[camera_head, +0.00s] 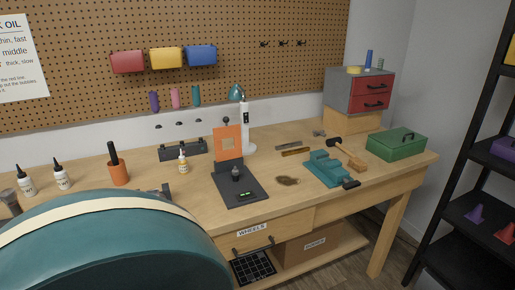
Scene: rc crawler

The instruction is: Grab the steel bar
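A thin dark grey bar (288,145), which looks like the steel bar, lies flat on the workbench (205,200) towards the back, left of the teal vise-like tool. A short brownish bar (296,151) lies just in front of it. Both are small in view, so their material is hard to tell. Neither of my grippers can be made out. A large teal curved shape with a cream band fills the lower left and hides the bench's front there.
A dark stand with an orange plate (228,143) is left of the bars. The teal vise-like tool (325,168), a mallet (349,154) and a green toolbox (397,143) are to the right. A dark shelf rack is at the far right.

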